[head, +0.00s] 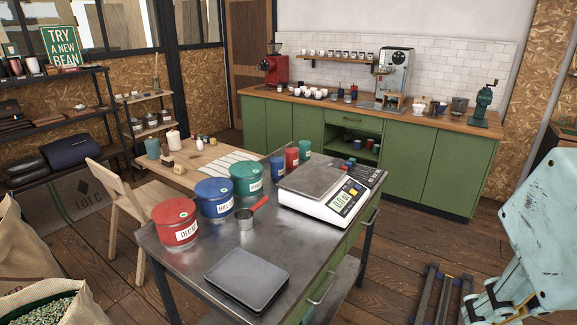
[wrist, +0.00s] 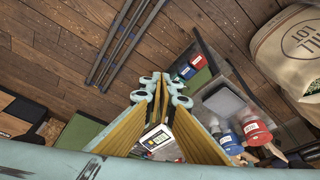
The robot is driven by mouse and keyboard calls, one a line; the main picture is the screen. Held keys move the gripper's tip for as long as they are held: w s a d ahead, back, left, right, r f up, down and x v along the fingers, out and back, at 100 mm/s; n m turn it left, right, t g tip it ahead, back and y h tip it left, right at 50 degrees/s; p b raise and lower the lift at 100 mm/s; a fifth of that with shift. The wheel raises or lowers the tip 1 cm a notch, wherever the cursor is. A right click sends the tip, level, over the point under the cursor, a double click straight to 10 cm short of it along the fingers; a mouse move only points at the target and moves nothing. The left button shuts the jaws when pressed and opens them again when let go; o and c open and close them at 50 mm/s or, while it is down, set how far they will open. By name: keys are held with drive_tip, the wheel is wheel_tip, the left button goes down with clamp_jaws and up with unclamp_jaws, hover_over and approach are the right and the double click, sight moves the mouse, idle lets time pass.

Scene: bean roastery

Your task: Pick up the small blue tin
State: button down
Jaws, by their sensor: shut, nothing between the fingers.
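The small blue tin (head: 277,167) stands on the metal table (head: 192,262) in the head view, behind the large green tin and beside a small red tin (head: 291,158). My arm is at the right edge of the head view.
A large blue tin (head: 214,198) and a large red tin (head: 175,222) stand in the same row. A white scale (head: 313,208), a measuring cup (head: 245,219) and a grey tray (head: 246,277) share the table. A small green tin (head: 305,149) stands at the back. Open floor lies right of the table.

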drive_tip(key=c, duration=3.4)
unclamp_jaws()
drive_tip(key=shift+c, duration=0.2)
drive_tip(key=o, duration=1.8)
